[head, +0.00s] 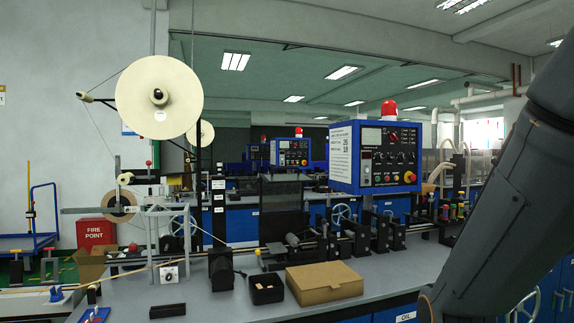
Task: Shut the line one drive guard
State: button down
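A dark see-through panel (283,207), which looks like the drive guard, stands upright behind the shafts and rollers of the near machine line. I cannot tell for sure that it is the guard, and its hinge is not clear. In front of it the rollers and shaft (308,245) show uncovered. A blue control box (374,157) with a red beacon stands to the right of the panel. My gripper is out of view; only dark links of my arm show along the right edge, and they hide part of the bench there.
A cardboard box (324,283), an open black box (266,289) and a black motor-like block (221,270) stand on the grey bench at the front. A large cream reel (160,97) hangs at left with its tape running down. A red fire point box (97,233) stands behind.

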aim_at(279, 193)
jog(key=z, duration=0.4)
jog(key=i, duration=1)
jog(key=u, duration=0.35)
